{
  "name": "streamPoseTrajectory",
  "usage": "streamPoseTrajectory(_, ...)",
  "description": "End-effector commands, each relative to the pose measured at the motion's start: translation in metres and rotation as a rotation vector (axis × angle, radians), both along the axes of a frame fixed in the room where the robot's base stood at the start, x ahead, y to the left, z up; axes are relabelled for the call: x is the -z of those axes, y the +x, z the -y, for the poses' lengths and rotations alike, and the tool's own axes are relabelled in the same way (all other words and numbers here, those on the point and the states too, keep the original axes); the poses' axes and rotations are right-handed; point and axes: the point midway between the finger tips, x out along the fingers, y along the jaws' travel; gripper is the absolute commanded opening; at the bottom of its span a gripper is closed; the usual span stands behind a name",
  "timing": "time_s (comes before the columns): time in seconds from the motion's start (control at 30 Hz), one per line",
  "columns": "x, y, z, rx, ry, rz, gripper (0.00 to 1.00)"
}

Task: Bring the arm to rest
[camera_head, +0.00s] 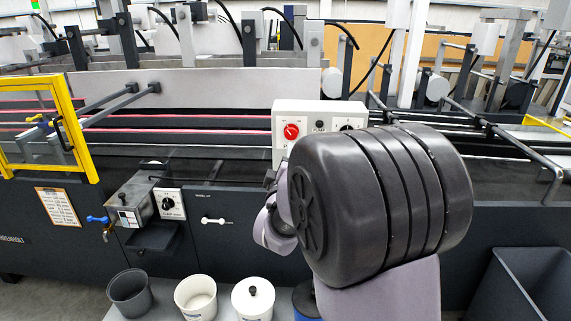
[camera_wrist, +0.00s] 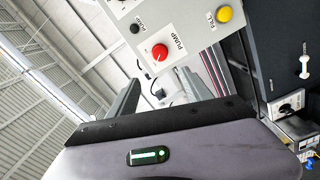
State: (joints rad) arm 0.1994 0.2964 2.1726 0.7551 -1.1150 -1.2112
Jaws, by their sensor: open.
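My gripper (camera_wrist: 158,86) shows in the wrist view, with two grey fingers standing apart and nothing between them. Past the fingers is a pale control box (camera_wrist: 190,38) with a red knob (camera_wrist: 160,52) and a yellow button (camera_wrist: 224,14). In the head view my arm is bent up in front of the machine, and its large black joint covers part of the same control box (camera_head: 303,112). I cannot make out the fingers in the head view; the arm hides much of that area.
The long folder gluer (camera_head: 230,262) spans the view behind my arm. A yellow guard frame (camera_head: 84,125) stands at left. A black cup (camera_head: 130,296), a white cup (camera_head: 196,300) and a lidded white pot (camera_head: 253,302) stand low in front. A dark bin (camera_head: 515,290) is at lower right.

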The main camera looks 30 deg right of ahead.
Motion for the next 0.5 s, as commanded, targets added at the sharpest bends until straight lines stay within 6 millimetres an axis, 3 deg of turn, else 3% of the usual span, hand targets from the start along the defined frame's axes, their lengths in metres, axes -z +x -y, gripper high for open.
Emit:
streamPoseTrajectory(0.17,0.0,0.0,0.0,0.0,0.002,0.0,0.58)
streamPoseTrajectory(0.27,-0.005,-0.005,-0.014,-0.038,0.11,0.013,0.58)
streamPoseTrajectory(0.37,-0.013,-0.03,-0.065,-0.139,0.469,0.012,0.58)
streamPoseTrajectory(0.47,-0.004,-0.094,-0.139,-0.181,0.939,-0.089,0.58)
streamPoseTrajectory(0.5,0.005,-0.127,-0.164,-0.155,1.106,-0.15,0.58)
